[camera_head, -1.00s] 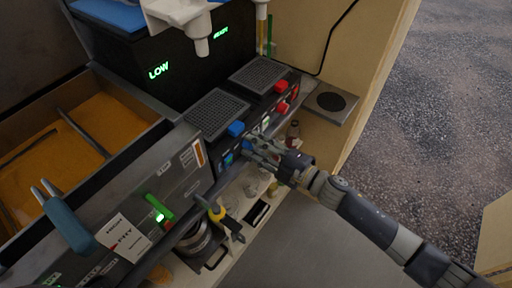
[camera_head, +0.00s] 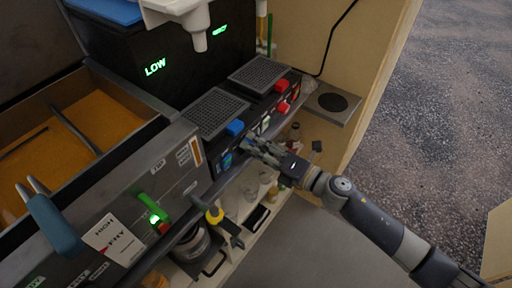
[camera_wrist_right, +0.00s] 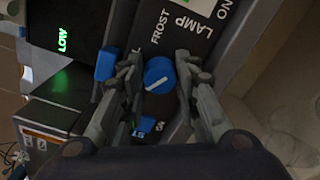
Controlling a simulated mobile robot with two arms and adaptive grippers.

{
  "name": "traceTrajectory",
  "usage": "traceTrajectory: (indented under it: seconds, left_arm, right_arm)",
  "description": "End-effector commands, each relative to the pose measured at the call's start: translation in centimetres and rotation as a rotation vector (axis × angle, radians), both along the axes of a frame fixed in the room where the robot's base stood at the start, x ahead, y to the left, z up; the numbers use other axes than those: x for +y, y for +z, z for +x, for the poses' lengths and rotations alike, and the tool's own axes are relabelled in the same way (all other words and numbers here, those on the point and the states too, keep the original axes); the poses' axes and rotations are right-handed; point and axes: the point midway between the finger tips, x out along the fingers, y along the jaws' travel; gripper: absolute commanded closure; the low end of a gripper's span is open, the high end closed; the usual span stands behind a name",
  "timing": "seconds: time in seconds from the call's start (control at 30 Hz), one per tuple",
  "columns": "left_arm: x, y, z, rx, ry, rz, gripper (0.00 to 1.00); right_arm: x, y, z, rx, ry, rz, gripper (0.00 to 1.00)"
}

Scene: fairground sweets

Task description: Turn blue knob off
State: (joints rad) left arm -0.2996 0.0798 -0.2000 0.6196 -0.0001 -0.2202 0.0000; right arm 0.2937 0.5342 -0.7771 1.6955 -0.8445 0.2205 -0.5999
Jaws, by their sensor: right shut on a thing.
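The blue knob (camera_wrist_right: 158,76) is round with a white line across its face, seen in the right wrist view on a dark panel lettered FROST, LAMP and ON. The white line lies slanted. My right gripper (camera_head: 251,146) reaches the front panel of the black machine from the right in the head view. Its two fingers stand on either side of the blue knob in the wrist view, shut on it. In the head view the gripper largely hides the knob. My left gripper is not in view.
A blue block-shaped part (camera_head: 235,128) and a red one (camera_head: 281,86) stand along the machine's front. A fryer-like unit (camera_head: 150,190) with a green lever (camera_head: 155,208) is to the left. Small jars and bottles sit on the shelf (camera_head: 236,262) below. Grey floor is open at right.

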Motion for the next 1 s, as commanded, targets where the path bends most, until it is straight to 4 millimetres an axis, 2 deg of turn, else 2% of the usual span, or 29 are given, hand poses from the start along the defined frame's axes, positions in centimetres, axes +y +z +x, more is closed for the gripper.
traceTrajectory:
  seconds: [0.3,0.73,0.77,0.83,1.0]
  left_arm:
    - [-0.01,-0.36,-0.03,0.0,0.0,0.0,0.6]
    - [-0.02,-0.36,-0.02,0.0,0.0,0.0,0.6]
    - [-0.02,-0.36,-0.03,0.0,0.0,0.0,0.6]
    - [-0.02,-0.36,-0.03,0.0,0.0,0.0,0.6]
    - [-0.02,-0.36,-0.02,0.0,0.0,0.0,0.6]
  right_arm:
    - [-0.01,-0.07,-0.01,-0.064,0.0,-0.048,0.95]
    - [-0.02,-0.05,0.0,-0.07,-0.001,-0.053,0.95]
    - [-0.02,-0.05,0.0,-0.07,-0.001,-0.053,0.66]
    - [-0.02,-0.05,0.0,-0.07,0.0,-0.052,0.51]
    - [-0.03,-0.08,0.0,-0.069,-0.001,-0.052,0.5]
